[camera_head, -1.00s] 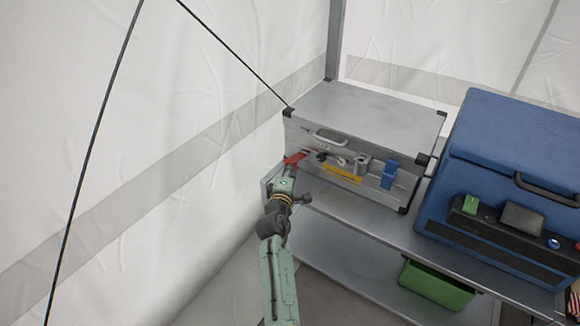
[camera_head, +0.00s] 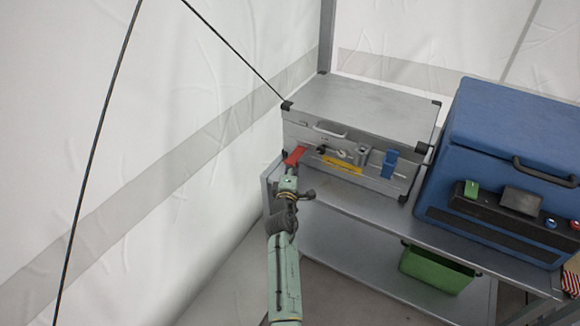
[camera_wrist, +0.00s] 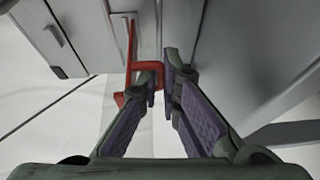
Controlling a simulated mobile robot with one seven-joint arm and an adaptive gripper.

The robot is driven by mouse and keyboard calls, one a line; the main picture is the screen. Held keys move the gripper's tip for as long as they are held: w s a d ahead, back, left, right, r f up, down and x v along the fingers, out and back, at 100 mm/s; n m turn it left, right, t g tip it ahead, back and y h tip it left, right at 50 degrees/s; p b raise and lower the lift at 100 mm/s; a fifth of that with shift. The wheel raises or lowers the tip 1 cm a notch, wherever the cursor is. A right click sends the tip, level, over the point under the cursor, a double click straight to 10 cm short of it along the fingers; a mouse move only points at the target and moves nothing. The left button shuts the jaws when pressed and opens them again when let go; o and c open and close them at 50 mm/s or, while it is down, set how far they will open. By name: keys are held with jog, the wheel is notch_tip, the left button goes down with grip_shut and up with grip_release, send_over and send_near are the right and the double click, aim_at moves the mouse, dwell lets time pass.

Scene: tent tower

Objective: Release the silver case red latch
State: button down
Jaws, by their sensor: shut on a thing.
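The silver case (camera_head: 357,112) stands on the upper shelf, with black corners and a handle on its front. Its red latch (camera_head: 294,156) is at the left end of the front face. In the wrist view the red latch (camera_wrist: 147,66) shows as a bent bar between my fingertips. My gripper (camera_head: 291,170) is at the latch, and in the wrist view its fingers (camera_wrist: 160,78) are closed together around the lower part of the bar. The fingers partly hide the latch. A blue latch (camera_head: 389,163) sits at the right of the same face.
A large blue box (camera_head: 505,160) stands right of the case on the metal shelf (camera_head: 345,207). A green bin (camera_head: 437,270) is on the lower level. The white tent wall (camera_head: 150,130) is close on the left. Yellow and grey parts are on the case front.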

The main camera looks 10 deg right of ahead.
jog(key=shift+w+d+f, duration=0.1)
jog(key=shift+d+f, duration=0.1)
jog(key=c, duration=1.9)
grip_release()
jog(key=shift+o, duration=0.5)
jog(key=shift+s, duration=0.2)
jog(key=v, duration=1.2)
jog(key=shift+w+a+r, duration=0.1)
jog(key=shift+a+r, duration=0.1)
jog(key=shift+r, duration=0.05)
